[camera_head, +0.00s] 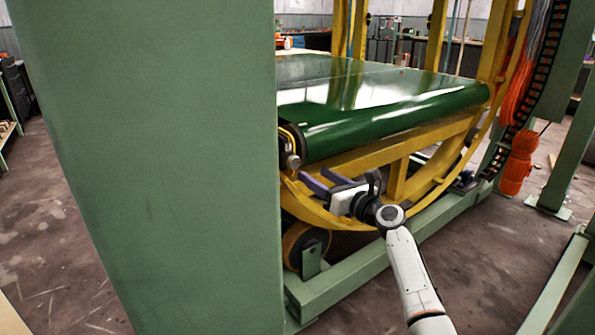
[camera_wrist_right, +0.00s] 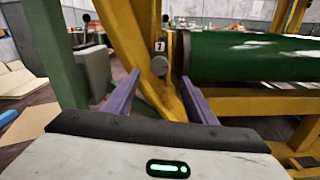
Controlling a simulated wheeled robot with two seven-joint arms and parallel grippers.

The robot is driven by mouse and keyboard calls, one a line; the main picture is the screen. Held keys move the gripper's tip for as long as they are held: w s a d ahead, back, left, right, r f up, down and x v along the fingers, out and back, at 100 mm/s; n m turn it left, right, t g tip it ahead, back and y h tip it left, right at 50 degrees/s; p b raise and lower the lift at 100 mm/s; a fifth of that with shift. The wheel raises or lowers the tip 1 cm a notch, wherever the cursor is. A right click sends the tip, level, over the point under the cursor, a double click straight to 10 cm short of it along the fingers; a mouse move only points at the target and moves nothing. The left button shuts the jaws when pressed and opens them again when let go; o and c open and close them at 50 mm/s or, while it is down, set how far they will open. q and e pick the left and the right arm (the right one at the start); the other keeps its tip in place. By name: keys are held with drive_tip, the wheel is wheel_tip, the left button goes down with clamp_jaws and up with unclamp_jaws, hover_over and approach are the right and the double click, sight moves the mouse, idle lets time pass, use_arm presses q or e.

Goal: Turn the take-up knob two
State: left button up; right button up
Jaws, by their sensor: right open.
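The take-up knob two, a small grey round knob (camera_wrist_right: 159,66), sits on the yellow frame under a small plate marked 2 (camera_wrist_right: 159,46), beside the end of the green roller. In the head view the knob (camera_head: 291,161) shows at the near left corner of the belt. My right gripper (camera_head: 311,177) is open, its purple fingers pointing left toward the knob from the right. In the right wrist view the knob appears between the two fingertips of the gripper (camera_wrist_right: 159,76), a little beyond them; nothing is held. My left gripper is not in view.
A green post (camera_head: 150,150) fills the left of the head view, close to the knob. The green belt (camera_head: 400,110) and yellow curved frame (camera_head: 400,180) lie behind my right gripper. A grey box on a green post (camera_wrist_right: 91,75) stands left of the fingers in the wrist view.

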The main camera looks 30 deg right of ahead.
sight(296, 163)
drive_tip(key=w+b, duration=0.1)
drive_tip(key=w, duration=0.1)
drive_tip(key=w+b, duration=0.1)
drive_tip(key=w, duration=0.1)
drive_tip(key=w+a+b, duration=0.1)
drive_tip(key=w, duration=0.2)
drive_tip(key=shift+f+b, duration=0.15)
drive_tip(key=shift+b, duration=0.15)
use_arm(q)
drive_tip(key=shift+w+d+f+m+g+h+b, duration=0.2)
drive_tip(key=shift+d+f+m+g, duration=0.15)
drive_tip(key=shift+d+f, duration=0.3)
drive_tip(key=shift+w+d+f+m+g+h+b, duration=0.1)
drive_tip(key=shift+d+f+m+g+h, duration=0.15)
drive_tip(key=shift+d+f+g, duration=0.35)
use_arm(e)
drive_tip(key=shift+w+a, duration=0.1)
drive_tip(key=shift+w, duration=0.6)
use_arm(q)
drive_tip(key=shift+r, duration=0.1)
use_arm(e)
drive_tip(key=c, duration=1)
